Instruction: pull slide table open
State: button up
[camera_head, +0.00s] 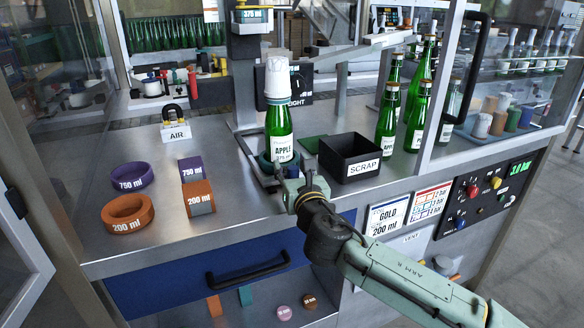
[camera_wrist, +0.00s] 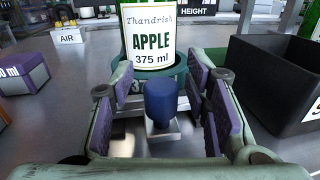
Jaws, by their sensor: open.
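A green bottle labelled "APPLE 375 ml" (camera_head: 279,125) with a white cap stands upright in a teal ring holder (camera_wrist: 182,88) on the slide table at the counter's middle. A dark blue knob (camera_wrist: 160,103) stands on a small metal block (camera_wrist: 163,134) in front of the holder; I take it for the slide table's handle. My gripper (camera_head: 290,182) is low at the front of the holder. In the wrist view its purple-padded fingers are open, one on each side of the knob, with gaps visible. In the head view my gripper hides the knob.
A black SCRAP bin (camera_head: 350,158) stands close to the right. Orange (camera_head: 128,213) and purple (camera_head: 132,176) rings and blocks lie to the left. A blue drawer (camera_head: 210,278) with a black handle is below the counter edge. A metal post (camera_head: 243,85) rises behind the bottle.

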jog(key=s, duration=0.5)
jog(key=s+d, duration=0.1)
jog(key=s, duration=0.1)
jog(key=shift+s+d, duration=0.1)
jog(key=shift+s, duration=0.15)
